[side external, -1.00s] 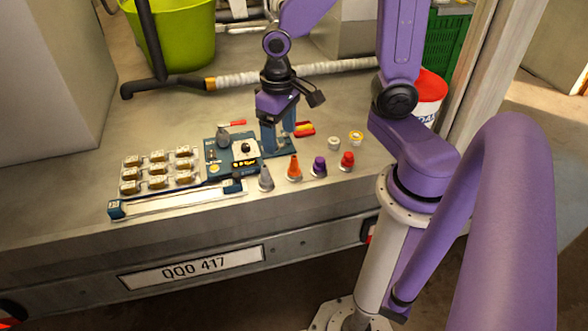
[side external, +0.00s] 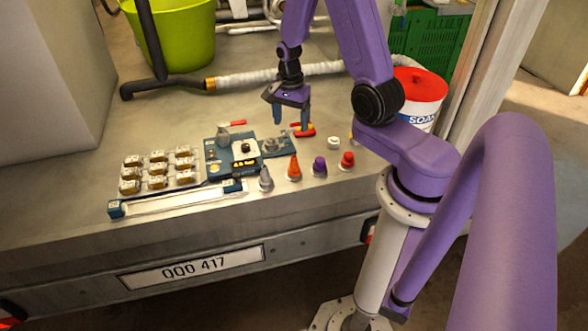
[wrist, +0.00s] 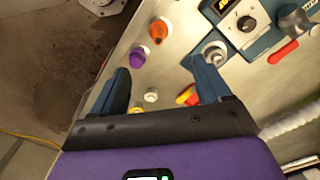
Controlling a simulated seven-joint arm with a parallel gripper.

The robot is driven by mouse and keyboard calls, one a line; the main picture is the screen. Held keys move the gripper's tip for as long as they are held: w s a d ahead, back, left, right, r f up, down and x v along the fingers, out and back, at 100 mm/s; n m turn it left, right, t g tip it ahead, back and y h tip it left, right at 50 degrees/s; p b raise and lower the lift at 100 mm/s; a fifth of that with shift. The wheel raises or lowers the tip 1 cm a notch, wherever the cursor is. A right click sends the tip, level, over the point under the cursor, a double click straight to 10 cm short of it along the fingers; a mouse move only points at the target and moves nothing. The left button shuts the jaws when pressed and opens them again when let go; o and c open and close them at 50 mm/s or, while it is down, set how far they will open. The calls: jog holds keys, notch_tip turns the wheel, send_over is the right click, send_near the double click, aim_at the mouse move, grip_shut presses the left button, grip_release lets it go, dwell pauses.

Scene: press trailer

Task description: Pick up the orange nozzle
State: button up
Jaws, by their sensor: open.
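The orange nozzle (side external: 294,168) stands upright on the bench in the side view, between a grey nozzle (side external: 265,179) and a purple nozzle (side external: 319,167). It also shows near the top of the wrist view (wrist: 158,30). My gripper (side external: 291,118) is open and empty, above and behind the row of nozzles in the side view. In the wrist view my gripper's fingers (wrist: 160,72) are spread apart, with the orange nozzle beyond their tips. A red nozzle (side external: 347,161) stands at the right end of the row.
A blue press device (side external: 222,168) stands left of the nozzles, with a tray of several small parts (side external: 158,182) farther left. A red and yellow tool (side external: 304,132) lies behind. A white cap (side external: 334,142) and a soap bucket (side external: 416,100) are to the right.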

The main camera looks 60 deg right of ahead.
aim_at(294, 164)
jog(key=shift+m, duration=0.3)
jog(key=shift+s+d+f, duration=0.1)
jog(key=shift+f, duration=2.85)
jog(key=shift+s+d+f, duration=0.1)
jog(key=shift+d+f, duration=0.05)
jog(key=shift+f, duration=2.85)
jog(key=shift+s+d+f, duration=0.1)
jog(key=shift+f, duration=2.85)
jog(key=c, duration=1.2)
